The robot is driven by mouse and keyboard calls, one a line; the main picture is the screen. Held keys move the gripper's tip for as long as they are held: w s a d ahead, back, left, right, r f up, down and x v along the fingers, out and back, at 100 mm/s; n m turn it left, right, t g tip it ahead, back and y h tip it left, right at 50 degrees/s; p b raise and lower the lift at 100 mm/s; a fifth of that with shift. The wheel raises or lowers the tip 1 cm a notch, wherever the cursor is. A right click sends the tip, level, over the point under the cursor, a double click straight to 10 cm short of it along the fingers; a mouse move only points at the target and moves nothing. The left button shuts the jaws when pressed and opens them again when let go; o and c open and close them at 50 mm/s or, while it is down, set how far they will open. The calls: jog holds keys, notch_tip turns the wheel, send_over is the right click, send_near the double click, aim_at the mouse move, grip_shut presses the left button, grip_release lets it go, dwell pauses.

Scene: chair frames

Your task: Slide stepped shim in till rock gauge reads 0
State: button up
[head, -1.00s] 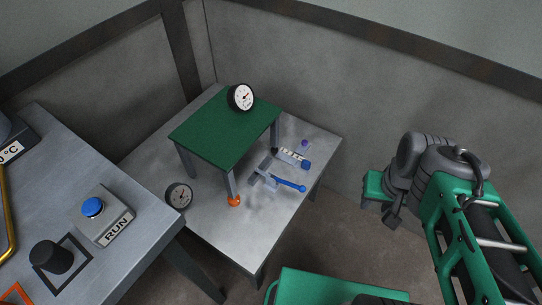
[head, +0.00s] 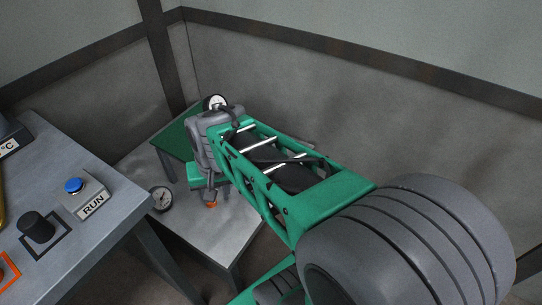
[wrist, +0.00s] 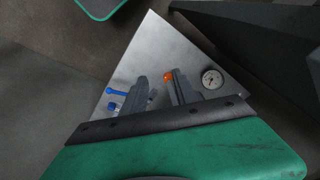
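The green-topped stool (head: 170,136) stands on the grey metal table, partly hidden by my arm. A dial gauge (head: 215,102) sits on its top; the reading is too small to make out.
A second dial (head: 161,198) lies on the table (head: 215,245) and shows in the wrist view (wrist: 212,78). A bench at left carries a RUN box with a blue button (head: 75,186) and a black knob (head: 38,227). Walls stand close behind the table.

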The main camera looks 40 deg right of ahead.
jog(key=w+d+f+m, duration=0.4)
jog(key=d+m, duration=0.3)
jog(key=d, duration=0.1)
jog(key=w+d+f+m+y+p, duration=0.1)
jog(key=w+d+f+m, duration=0.25)
jog(key=d+m, duration=0.35)
jog(key=w+d+f+m, duration=0.3)
jog(key=w+d+m, duration=0.25)
jog(key=d, duration=0.45)
jog(key=s+d+f+m+t, duration=0.1)
jog(key=s+d+f+m, duration=0.1)
jog(key=d+f+m, duration=0.6)
jog(key=b+x, duration=0.4)
jog(key=x, duration=0.1)
jog(key=d+b+x, duration=0.1)
jog(key=b+x, duration=0.2)
jog(key=shift+r+p, duration=0.35)
jog(key=shift+r, duration=0.15)
jog(key=shift+c, duration=0.7)
grip_shut()
